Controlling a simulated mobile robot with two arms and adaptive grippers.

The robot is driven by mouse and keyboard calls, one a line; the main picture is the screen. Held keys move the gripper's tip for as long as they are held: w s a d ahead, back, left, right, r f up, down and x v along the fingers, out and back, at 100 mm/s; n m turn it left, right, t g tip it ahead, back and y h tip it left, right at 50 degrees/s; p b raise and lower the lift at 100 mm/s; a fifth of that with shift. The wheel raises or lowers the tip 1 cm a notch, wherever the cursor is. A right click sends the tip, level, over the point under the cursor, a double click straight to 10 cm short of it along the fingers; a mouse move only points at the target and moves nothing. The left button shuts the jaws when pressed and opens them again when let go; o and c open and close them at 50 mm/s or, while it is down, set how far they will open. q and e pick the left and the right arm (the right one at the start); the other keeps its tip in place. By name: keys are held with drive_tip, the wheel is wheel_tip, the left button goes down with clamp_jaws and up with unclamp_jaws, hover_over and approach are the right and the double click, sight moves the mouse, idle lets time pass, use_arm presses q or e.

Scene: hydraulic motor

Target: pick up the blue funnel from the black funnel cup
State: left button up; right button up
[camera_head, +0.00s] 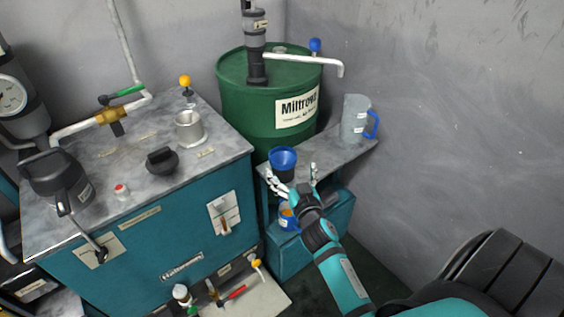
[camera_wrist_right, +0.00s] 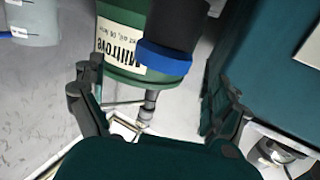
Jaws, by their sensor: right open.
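The blue funnel (camera_head: 283,156) sits in the top of the black funnel cup (camera_head: 284,174) on the small grey side shelf. In the right wrist view, the funnel's blue rim (camera_wrist_right: 165,58) and the dark cup (camera_wrist_right: 182,22) appear upside down, beyond the fingers. My right gripper (camera_head: 294,186) is open and empty, its fingers spread just in front of the cup. In the right wrist view, my right gripper (camera_wrist_right: 160,105) shows one finger on each side, with the funnel between and ahead of them. I see no contact. My left gripper is not in view.
A green drum (camera_head: 240,110) stands behind the cup. A grey jug (camera_head: 354,118) with a blue handle is at the shelf's right end (camera_head: 335,158). The teal cabinet (camera_head: 150,235) is close on the left. A blue container (camera_head: 287,218) is below the shelf.

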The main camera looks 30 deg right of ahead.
sight(280, 149)
drive_tip(key=x, duration=0.7)
drive_tip(key=shift+w+a, duration=0.15)
drive_tip(key=shift+w, duration=0.2)
drive_tip(key=c, duration=1)
